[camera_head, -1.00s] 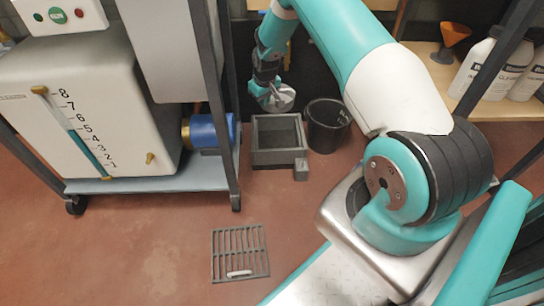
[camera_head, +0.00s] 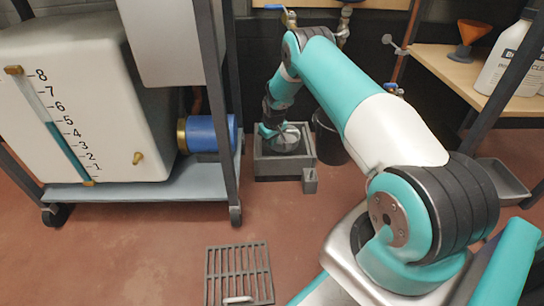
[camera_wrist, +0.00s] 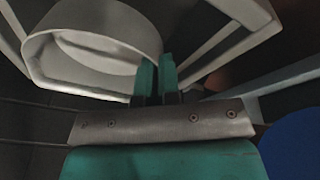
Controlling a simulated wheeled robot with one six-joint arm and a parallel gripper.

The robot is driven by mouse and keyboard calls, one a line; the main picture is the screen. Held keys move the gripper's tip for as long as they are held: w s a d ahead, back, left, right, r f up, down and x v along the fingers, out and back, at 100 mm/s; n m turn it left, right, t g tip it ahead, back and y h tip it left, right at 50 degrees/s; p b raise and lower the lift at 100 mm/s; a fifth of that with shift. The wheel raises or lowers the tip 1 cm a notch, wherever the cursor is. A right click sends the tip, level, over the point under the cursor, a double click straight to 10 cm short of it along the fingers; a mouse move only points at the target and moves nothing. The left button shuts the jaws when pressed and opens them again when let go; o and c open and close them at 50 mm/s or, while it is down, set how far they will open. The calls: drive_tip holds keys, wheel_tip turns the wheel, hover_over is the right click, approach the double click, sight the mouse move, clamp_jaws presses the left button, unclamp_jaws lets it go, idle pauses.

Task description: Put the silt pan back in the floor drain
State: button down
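The silt pan (camera_head: 287,141) is a round, pale grey metal pan. It is at my gripper (camera_head: 270,131), over or just inside the opening of the square grey floor drain box (camera_head: 265,169). In the wrist view the pan (camera_wrist: 70,55) fills the upper left, its round rim against my gripper's teal fingers (camera_wrist: 156,76). The fingers are close together at the pan's edge and look shut on it. The pan's underside and its exact height in the box are hidden. The slotted drain grate (camera_head: 238,268) lies flat on the floor in front, with a pale handle.
A wheeled frame (camera_head: 190,178) with a white tank and blue cylinder stands left. Shelves with bottles are at right.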

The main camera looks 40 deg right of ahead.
drive_tip(key=shift+s+b+x, duration=0.25)
drive_tip(key=shift+b+x, duration=0.4)
drive_tip(key=shift+x, duration=0.5)
drive_tip(key=shift+s+b+x, duration=0.25)
drive_tip(key=shift+b+x, duration=0.35)
drive_tip(key=shift+x, duration=0.55)
drive_tip(key=shift+a+f, duration=0.1)
drive_tip(key=shift+a, duration=0.05)
drive_tip(key=shift+f+b, duration=0.45)
drive_tip(key=shift+f, duration=0.2)
drive_tip(key=c, duration=1.3)
unclamp_jaws()
drive_tip(key=shift+c, duration=0.2)
drive_tip(key=shift+r, duration=0.15)
drive_tip(key=shift+r+p, duration=0.4)
drive_tip(key=shift+p, duration=0.05)
drive_tip(key=p+v, duration=0.7)
drive_tip(key=v, duration=0.5)
